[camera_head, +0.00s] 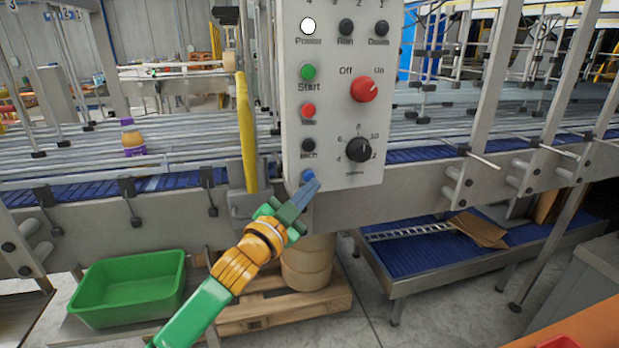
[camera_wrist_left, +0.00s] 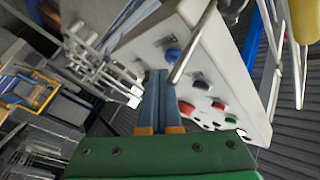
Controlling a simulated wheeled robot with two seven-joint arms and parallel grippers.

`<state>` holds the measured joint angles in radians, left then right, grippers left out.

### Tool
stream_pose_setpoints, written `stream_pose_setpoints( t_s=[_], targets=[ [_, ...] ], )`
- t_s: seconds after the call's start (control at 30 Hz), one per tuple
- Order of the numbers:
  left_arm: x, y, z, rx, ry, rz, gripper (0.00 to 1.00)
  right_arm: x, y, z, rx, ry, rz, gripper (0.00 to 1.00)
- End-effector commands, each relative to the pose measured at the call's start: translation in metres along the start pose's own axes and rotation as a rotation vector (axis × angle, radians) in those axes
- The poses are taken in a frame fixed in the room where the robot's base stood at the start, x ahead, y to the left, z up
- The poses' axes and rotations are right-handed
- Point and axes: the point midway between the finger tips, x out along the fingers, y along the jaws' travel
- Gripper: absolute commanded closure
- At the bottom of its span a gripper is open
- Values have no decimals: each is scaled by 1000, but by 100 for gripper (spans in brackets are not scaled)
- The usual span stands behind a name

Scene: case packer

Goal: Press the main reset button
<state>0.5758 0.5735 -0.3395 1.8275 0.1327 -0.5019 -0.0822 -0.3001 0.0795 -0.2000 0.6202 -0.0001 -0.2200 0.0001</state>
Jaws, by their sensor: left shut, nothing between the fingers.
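A grey control panel (camera_head: 330,120) stands in front of the conveyor, with buttons and knobs on its face. A blue button (camera_head: 308,175) sits at the bottom of its left column; I cannot read its label. The blue button also shows in the left wrist view (camera_wrist_left: 173,54). My left gripper (camera_head: 311,187) is shut and empty, its tips just below and in front of the blue button. Those fingertips (camera_wrist_left: 156,74) point at the panel in the left wrist view, close to the blue button; I cannot tell whether they touch. My right gripper is not in view.
Above the blue button are a black button (camera_head: 308,145), a red button (camera_head: 307,111) and the green Start button (camera_head: 308,72). A red Off/On knob (camera_head: 364,89) and a black dial (camera_head: 359,150) are beside them. A yellow post (camera_head: 246,130) stands left. A green bin (camera_head: 128,287) is below.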

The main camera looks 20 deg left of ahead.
Motion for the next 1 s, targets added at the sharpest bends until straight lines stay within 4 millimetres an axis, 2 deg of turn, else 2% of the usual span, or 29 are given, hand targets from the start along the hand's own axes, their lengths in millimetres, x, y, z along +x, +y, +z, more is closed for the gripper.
stream_pose_setpoints(
  t_s=[0.23, 0.7, 1.0],
  targets=[
    [-2, 2, -2, 0, 1, 2, 100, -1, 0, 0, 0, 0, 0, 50],
    [-33, 24, -25, 0, 1, 2, 100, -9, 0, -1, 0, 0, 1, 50],
    [-35, 26, -25, -1, 0, 1, 100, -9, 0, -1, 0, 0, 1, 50]
  ],
)
